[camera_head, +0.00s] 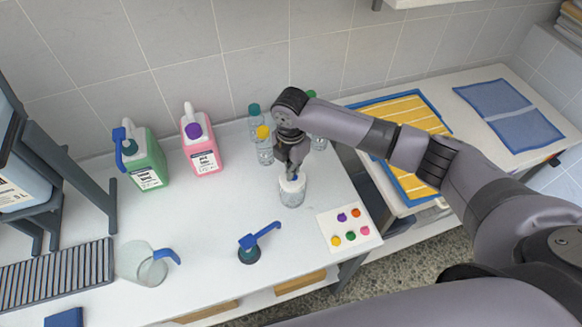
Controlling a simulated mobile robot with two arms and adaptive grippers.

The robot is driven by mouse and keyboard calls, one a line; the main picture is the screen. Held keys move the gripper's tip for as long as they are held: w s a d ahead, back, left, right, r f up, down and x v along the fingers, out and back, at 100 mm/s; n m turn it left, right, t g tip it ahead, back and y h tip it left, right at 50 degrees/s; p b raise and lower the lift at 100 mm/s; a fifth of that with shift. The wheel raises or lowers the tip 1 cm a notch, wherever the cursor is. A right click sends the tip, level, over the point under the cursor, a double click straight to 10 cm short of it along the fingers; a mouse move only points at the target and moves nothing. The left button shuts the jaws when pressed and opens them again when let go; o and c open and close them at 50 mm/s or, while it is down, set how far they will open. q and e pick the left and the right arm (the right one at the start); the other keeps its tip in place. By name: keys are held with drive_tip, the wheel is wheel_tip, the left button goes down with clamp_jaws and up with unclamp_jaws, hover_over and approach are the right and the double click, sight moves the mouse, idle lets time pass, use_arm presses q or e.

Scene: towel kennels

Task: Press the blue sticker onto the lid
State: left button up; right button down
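My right gripper (291,171) comes down from above onto the white lid (286,187) of a small clear jar (292,199) standing on the white counter. Its fingertips are at or just over the lid. From here I cannot tell whether they are open or shut, or whether they touch the lid. A sticker sheet (328,218) lies on the counter to the right of the jar. It bears purple, orange, yellow, green and pink dots; no blue dot shows on it. I cannot make out the blue sticker clearly; the gripper covers part of the lid. My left gripper is not in view.
Bottles with teal and yellow caps (264,150) stand close behind the gripper. Green (147,164) and pink (202,155) jugs stand at the back left. A blue-handled pump top (249,254) and a clear pitcher (140,264) stand in front. Free counter lies left of the jar.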

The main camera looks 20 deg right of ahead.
drive_tip(key=shift+f, duration=0.45)
idle(0.6)
drive_tip(key=c, duration=2.3)
unclamp_jaws()
drive_tip(key=o, duration=0.6)
drive_tip(key=shift+o, duration=0.5)
drive_tip(key=o, duration=0.4)
wheel_tip(320, 180, up, 5)
drive_tip(key=p, duration=0.5)
drive_tip(key=shift+r, duration=0.1)
